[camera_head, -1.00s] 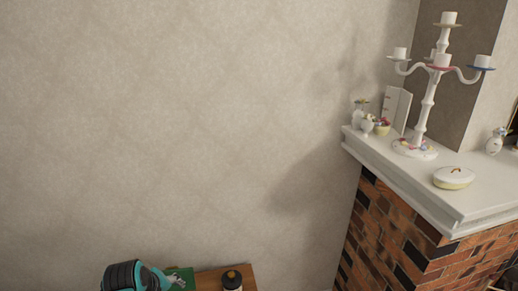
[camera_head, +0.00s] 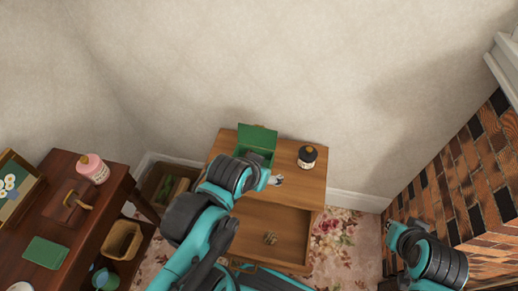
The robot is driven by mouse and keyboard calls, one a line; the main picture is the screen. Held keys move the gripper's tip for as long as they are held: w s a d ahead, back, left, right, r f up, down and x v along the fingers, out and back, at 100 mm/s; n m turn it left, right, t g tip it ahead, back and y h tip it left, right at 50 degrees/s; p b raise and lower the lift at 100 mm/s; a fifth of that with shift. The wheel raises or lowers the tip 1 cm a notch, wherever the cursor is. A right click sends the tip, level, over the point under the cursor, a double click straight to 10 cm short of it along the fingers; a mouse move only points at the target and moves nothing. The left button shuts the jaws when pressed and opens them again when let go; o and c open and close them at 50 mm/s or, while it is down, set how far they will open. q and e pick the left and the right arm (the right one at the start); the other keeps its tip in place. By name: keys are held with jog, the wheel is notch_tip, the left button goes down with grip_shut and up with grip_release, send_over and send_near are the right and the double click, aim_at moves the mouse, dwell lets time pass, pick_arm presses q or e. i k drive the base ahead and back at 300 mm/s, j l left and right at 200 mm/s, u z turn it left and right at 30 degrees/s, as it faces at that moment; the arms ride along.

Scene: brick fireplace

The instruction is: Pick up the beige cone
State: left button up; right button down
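A small brownish-beige object (camera_head: 270,238), possibly the cone, lies in the open drawer of the wooden cabinet (camera_head: 315,190). It is too small to make out its exact shape. My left arm reaches up from the bottom, and my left gripper (camera_head: 276,181) is above the cabinet top, above the small object in the picture and apart from it. I cannot tell whether its fingers are open or shut. My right arm shows at the lower right, beside the brick fireplace; its gripper fingers cannot be made out.
A green box (camera_head: 257,138) with its lid up and a dark jar (camera_head: 307,157) stand on the cabinet. A dark wooden table (camera_head: 105,205) at left holds a pink jar (camera_head: 93,168) and a green book (camera_head: 45,252). The brick fireplace (camera_head: 465,185) bounds the right.

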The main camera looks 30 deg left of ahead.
aim_at(270, 237)
jog(key=k+j, duration=0.6)
jog(key=k+j+u, duration=0.4)
